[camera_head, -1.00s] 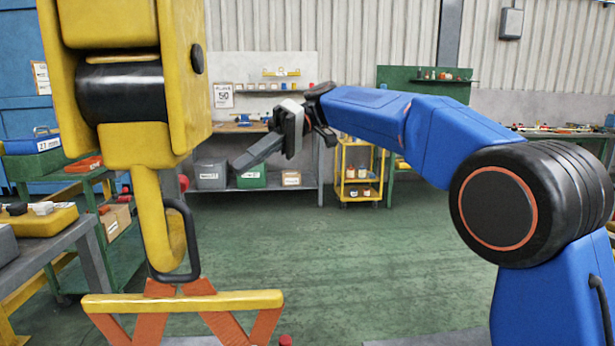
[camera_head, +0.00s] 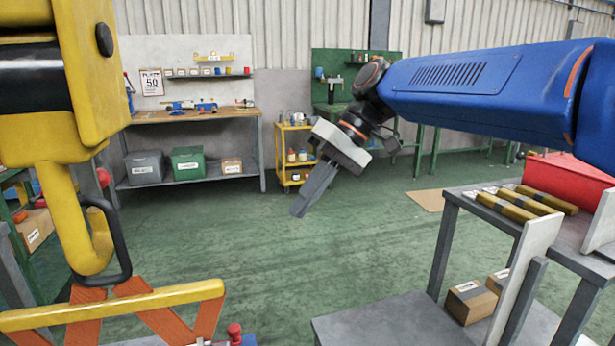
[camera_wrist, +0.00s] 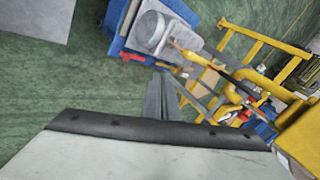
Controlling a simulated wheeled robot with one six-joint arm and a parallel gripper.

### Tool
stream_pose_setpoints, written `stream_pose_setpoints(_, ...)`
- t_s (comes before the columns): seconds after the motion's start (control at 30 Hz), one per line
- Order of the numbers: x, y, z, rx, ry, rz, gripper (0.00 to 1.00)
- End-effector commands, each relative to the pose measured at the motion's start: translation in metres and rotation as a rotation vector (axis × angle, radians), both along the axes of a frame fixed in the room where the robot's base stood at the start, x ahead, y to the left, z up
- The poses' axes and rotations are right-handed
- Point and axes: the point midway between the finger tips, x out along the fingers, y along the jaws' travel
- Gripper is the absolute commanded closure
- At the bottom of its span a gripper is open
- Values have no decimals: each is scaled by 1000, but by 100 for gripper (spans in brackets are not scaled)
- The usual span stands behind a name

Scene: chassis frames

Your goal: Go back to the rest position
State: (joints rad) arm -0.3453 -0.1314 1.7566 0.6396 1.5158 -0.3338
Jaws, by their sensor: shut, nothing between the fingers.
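My gripper (camera_head: 314,190) hangs at the end of my blue arm, in the middle of the head view. Its grey fingers are shut together with nothing between them and point down and to the left over open floor. In the wrist view the fingers (camera_wrist: 160,97) show as a narrow grey piece beyond the pale gripper body. My gripper touches nothing that I can see.
A yellow crane hook (camera_head: 75,220) hangs at the left above an orange-strapped yellow bar (camera_head: 120,304). A grey table (camera_head: 470,205) with yellow bars stands at the right. A workbench (camera_head: 190,117) and yellow cart (camera_head: 283,155) stand behind. The green floor between is clear.

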Motion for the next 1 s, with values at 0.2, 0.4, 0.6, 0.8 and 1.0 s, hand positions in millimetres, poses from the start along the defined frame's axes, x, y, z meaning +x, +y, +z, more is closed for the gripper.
stream_pose_setpoints(0.2, -25, -68, -37, -108, -65, -172, 100)
stream_pose_setpoints(0.4, -50, -126, -75, -205, -128, -317, 100)
stream_pose_setpoints(0.6, -79, -181, -116, -295, -196, -452, 100)
stream_pose_setpoints(0.8, -112, -231, -158, -384, -268, -576, 100)
stream_pose_setpoints(1.0, -143, -271, -199, -460, -337, -678, 100)
